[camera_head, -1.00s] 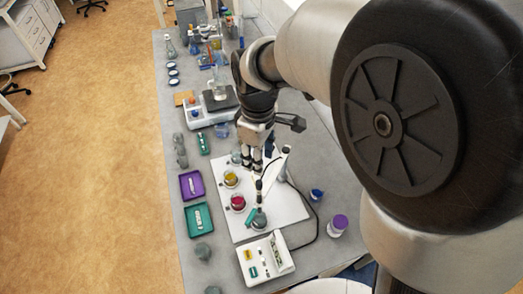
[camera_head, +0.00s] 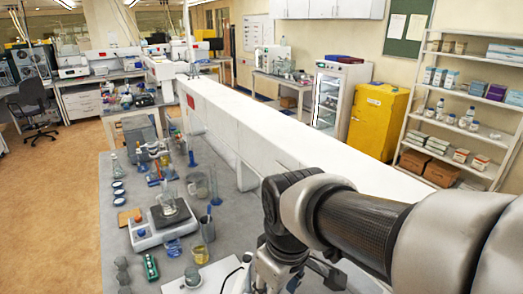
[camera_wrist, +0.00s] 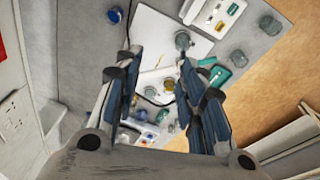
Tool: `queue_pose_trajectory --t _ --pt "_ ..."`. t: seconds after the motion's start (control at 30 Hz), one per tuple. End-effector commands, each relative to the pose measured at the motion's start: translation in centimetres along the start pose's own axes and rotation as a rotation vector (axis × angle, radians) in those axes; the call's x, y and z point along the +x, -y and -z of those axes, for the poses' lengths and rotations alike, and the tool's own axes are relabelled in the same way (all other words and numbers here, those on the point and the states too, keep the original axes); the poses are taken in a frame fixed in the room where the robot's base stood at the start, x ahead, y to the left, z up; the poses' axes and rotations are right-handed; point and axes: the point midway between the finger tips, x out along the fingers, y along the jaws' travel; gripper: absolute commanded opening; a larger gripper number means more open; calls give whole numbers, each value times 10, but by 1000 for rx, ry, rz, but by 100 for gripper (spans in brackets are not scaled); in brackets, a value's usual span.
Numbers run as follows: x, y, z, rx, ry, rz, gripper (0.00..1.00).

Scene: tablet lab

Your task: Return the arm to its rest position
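My arm reaches in from the right in the head view, with the wrist bent and my gripper (camera_head: 272,278) pointing down at the lower edge, its fingertips cut off. In the wrist view my gripper (camera_wrist: 160,68) has its two fingers spread apart with nothing between them. Beyond them, at a distance, lies the white board (camera_wrist: 162,38) on the grey bench. A rest pose is not marked by anything in view.
A long white partition (camera_head: 240,140) runs beside the bench. A yellow cabinet (camera_head: 378,120) and shelves (camera_head: 465,95) stand farther back.

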Motion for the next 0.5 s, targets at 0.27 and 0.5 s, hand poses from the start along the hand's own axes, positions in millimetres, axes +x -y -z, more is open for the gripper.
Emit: queue_pose_trajectory --t 0.27,0.5 --pt "56 -7 -111 454 -123 -92 37" --pt "90 2 -166 707 -196 -141 37"
